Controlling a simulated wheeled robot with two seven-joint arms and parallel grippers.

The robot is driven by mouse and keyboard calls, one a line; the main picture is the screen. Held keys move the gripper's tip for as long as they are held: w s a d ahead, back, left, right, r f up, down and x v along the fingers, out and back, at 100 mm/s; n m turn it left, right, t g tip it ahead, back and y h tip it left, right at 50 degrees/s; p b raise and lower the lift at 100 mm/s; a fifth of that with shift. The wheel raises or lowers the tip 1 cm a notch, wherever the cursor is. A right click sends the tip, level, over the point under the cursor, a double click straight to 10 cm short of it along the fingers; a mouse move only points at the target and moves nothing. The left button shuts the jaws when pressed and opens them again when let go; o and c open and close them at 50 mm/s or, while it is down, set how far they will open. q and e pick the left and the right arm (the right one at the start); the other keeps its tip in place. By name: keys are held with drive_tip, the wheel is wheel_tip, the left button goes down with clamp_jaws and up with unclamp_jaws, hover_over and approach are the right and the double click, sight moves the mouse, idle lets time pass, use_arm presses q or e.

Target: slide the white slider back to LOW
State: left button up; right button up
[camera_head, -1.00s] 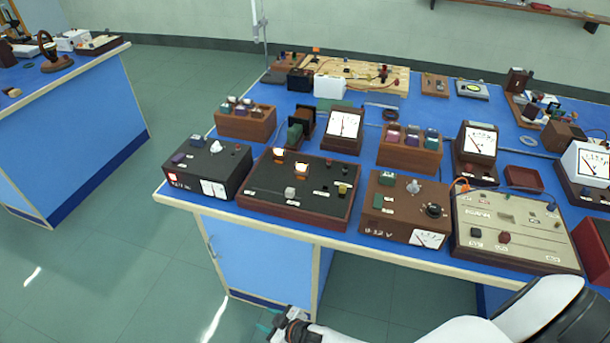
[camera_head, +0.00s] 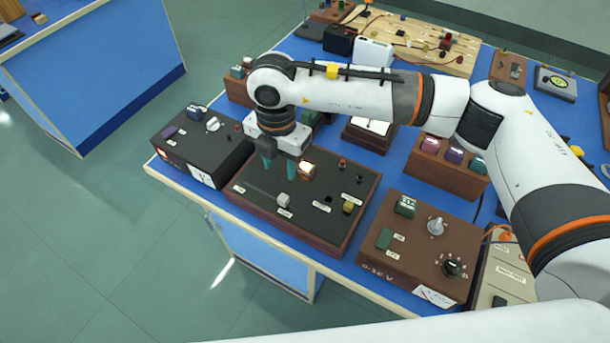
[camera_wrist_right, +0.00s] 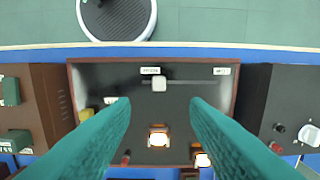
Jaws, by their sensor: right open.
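The white slider (camera_head: 283,200) sits in a slot on the front part of a black-topped, wood-sided box (camera_head: 330,243). The slider also shows in the right wrist view (camera_wrist_right: 159,85), near the slot's left end, close to one small label; another label is at the slot's other end. The label text is too small to read. My right gripper (camera_head: 280,173) is open and empty, pointing down above the box. In the right wrist view its teal fingers (camera_wrist_right: 160,107) are spread to either side, with the slider between and beyond the tips. My left gripper is out of view.
Lit lamps (camera_wrist_right: 158,137) stand behind the slider. A yellow knob (camera_head: 348,207) is on the same box. A black box (camera_head: 205,150) stands to the left and a brown box with a dial (camera_head: 425,245) to the right.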

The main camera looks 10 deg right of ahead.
sight(283, 197)
drive_tip(key=f, duration=0.2)
drive_tip(key=f+p, duration=0.1)
drive_tip(key=f, duration=0.1)
drive_tip(key=shift+s+a, duration=0.2)
drive_tip(key=shift+s, duration=0.1)
wheel_tip(283, 197, down, 7)
drive_tip(key=shift+w+d+r+p, duration=0.1)
drive_tip(key=shift+w+p, duration=0.05)
drive_tip(key=shift+p, duration=0.5)
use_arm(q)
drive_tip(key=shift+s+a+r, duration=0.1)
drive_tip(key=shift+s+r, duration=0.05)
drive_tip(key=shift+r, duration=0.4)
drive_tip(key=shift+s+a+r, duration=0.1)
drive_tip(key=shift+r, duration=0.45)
use_arm(e)
drive_tip(key=shift+f, duration=0.4)
drive_tip(key=shift+c, duration=0.3)
clamp_jaws()
